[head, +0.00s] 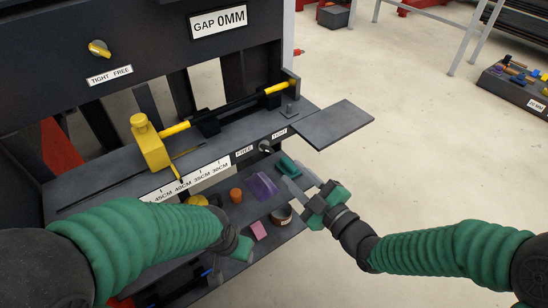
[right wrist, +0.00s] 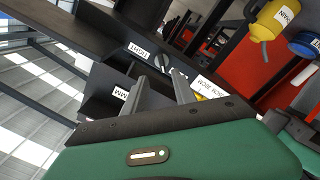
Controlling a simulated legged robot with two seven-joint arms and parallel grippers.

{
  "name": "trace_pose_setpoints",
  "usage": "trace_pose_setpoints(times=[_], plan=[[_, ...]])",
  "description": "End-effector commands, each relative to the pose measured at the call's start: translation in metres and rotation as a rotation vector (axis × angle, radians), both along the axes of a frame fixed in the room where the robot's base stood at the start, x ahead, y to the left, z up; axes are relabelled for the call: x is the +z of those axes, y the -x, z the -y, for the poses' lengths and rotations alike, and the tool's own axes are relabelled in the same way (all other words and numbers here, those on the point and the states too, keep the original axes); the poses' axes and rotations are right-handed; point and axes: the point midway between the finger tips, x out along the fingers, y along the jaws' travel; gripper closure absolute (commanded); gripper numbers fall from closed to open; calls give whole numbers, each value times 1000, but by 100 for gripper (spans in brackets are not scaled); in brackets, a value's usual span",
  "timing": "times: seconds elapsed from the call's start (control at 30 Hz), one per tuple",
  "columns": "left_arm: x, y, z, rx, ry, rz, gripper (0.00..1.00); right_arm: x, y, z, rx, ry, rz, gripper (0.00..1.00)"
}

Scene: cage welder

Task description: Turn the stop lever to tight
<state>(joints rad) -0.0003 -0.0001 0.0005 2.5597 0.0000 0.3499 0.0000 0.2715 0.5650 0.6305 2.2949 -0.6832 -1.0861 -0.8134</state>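A small lever (head: 265,147) sits on the front face of the machine's ledge, between the FREE label (head: 244,151) and the TIGHT label (head: 279,134). It also shows in the right wrist view (right wrist: 161,64), beside the TIGHT label (right wrist: 138,51). Which way it points is too small to tell. My right gripper (head: 292,178) is open and empty, below and right of the lever, apart from it in the head view. In the right wrist view its fingers (right wrist: 159,77) point toward the lever. My left gripper (head: 240,246) is low at the shelf; its fingers are hidden.
A yellow knob (head: 98,48) with its own TIGHT FREE label is on the upper panel. A yellow stop block (head: 151,146) stands on the ledge above a centimetre scale. The shelf below holds several small coloured parts. A side plate (head: 335,124) juts out right.

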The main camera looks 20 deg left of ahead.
Motion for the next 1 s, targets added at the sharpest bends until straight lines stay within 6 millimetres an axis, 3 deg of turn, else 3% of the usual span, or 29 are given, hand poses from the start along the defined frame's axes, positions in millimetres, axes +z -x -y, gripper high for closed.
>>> trace_pose_setpoints(times=[0.1, 0.3, 0.47, 0.73, 1.0], plan=[[-11, 0, 0, 1, 0, 0, 45, -3, -19, -27, 3, -2, 0, 67], [-20, 0, 0, 1, 0, -1, 45, -2, -46, -61, 1, -2, -1, 67], [-22, 0, 0, 1, 0, -1, 45, -1, -56, -72, -1, -1, -2, 67], [-21, 0, 0, 0, 0, -1, 45, 0, -58, -74, -1, 1, -2, 67], [-21, 0, 0, 1, 0, 0, 45, 0, -57, -74, -1, 1, -2, 100]])
